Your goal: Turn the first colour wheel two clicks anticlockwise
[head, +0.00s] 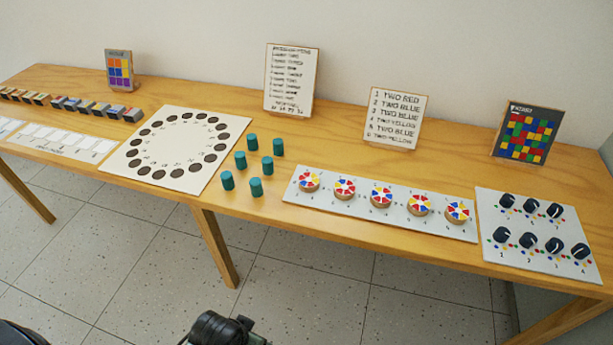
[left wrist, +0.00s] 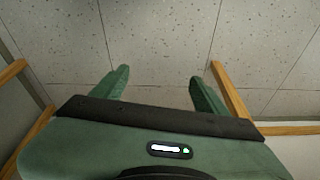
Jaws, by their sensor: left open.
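Several round colour wheels with red, blue, yellow and white sectors on wooden bases stand in a row on a pale board (head: 325,203) on the table. The leftmost colour wheel (head: 307,181) is at the board's left end; the small marks around it are too small to read. My left gripper (left wrist: 158,80) is open and empty in the left wrist view, with its green fingers apart over the tiled floor. In the head view a dark part of my arm (head: 222,328) shows at the bottom edge, in front of the table and away from the wheels. My right gripper is not in view.
The wooden table (head: 350,230) also bears teal cylinders (head: 267,165) left of the wheels, a white board with dark discs (head: 180,150), and a board with black knobs (head: 540,230) on the right. A card reading "TWO RED", "TWO BLUE" (head: 395,117) stands behind the wheels.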

